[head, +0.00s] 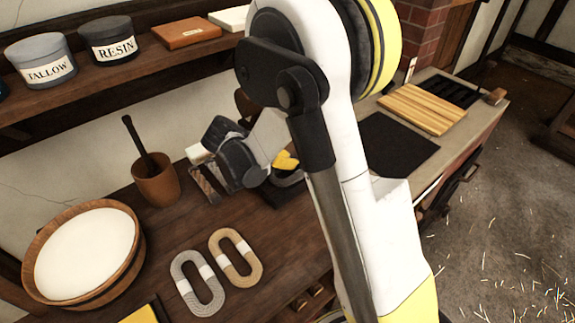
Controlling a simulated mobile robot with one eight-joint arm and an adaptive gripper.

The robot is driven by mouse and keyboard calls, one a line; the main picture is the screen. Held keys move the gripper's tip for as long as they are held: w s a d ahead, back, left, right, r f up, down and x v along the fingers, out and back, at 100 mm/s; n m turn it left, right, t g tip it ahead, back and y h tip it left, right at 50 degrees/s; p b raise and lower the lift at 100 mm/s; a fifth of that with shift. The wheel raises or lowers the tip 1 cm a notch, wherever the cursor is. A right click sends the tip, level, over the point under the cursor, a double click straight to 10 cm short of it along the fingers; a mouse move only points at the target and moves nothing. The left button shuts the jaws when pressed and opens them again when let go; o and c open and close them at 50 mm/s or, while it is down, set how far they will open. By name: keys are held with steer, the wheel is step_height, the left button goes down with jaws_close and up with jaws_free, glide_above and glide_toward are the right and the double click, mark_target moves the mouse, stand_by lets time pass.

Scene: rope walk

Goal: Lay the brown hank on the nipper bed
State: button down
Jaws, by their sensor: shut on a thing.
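My gripper (222,170) is above the dark wooden bench, left of my arm, and is shut on what looks like the brown hank (206,186). Only part of its brown strands shows beside the fingers; the rest is hidden. A grey hank (183,284) and a tan hank (222,259), each with white bands, lie side by side on the bench nearer the front. A pale slatted wooden board (410,112), which may be the nipper bed, lies on the stone-topped counter at the right, well away from my gripper.
A brown pot (157,186) with a dark handle and a wide wooden tub (134,262) of white stuff stand on the left. A black panel (395,145) lies before the slatted board. A shelf above holds tins marked TALLOW (40,72) and RESIN (112,52). My arm hides the middle.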

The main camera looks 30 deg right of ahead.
steer(key=shift+f, duration=0.4)
steer(key=shift+r, duration=0.15)
steer(key=c, duration=1.4)
jaws_free()
